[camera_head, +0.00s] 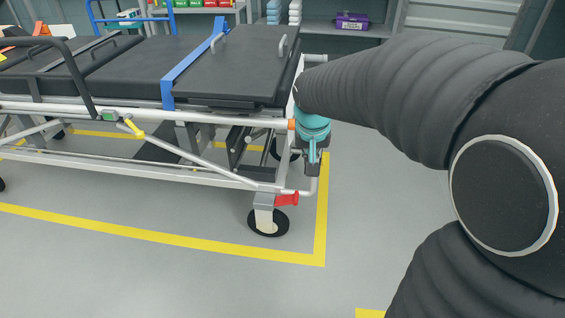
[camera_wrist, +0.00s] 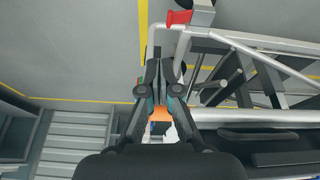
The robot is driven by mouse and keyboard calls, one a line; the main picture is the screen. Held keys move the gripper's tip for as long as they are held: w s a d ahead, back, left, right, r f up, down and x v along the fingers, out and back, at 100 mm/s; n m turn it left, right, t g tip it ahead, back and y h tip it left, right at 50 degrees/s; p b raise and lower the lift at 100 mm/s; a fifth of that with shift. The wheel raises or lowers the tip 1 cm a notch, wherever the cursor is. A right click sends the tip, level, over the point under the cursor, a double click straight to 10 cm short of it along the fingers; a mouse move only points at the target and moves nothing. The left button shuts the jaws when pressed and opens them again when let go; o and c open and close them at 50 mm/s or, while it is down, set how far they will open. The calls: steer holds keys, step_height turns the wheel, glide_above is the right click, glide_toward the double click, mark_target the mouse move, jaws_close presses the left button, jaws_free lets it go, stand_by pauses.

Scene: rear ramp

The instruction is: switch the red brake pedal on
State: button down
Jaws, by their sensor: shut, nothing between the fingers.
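The red brake pedal (camera_head: 288,199) sits above the wheel at the right end of the stretcher, near the floor. It also shows at the top of the wrist view (camera_wrist: 179,17), on the end of a grey leg. My gripper (camera_head: 312,172) points down beside the stretcher's right end, above the pedal and slightly to its right, apart from it. In the wrist view my gripper (camera_wrist: 159,66) has its fingertips close together, with nothing held, below the pedal in the picture. The pedal's exact tilt is too small to tell.
The stretcher (camera_head: 150,170) has white rails and a black mattress with a blue strap (camera_head: 190,68). Its black caster wheel (camera_head: 268,222) stands inside a yellow floor line (camera_head: 321,215). Open grey floor lies in front and to the right. Shelves stand at the back.

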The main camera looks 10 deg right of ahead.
steer(key=m+b, duration=0.2)
steer(key=b, duration=0.1)
glide_above(295, 196)
steer(key=s+a, duration=0.3)
step_height(295, 196, down, 18)
steer(key=shift+d+f+g+h, duration=0.2)
steer(key=shift+g+h, duration=0.2)
steer(key=shift+w+f, duration=0.1)
steer(key=x, duration=0.8)
steer(key=s+b+x, duration=0.1)
steer(key=x, duration=0.3)
steer(key=shift+f, duration=0.45)
steer(key=shift+d+f, duration=0.15)
steer(key=shift+f, duration=0.35)
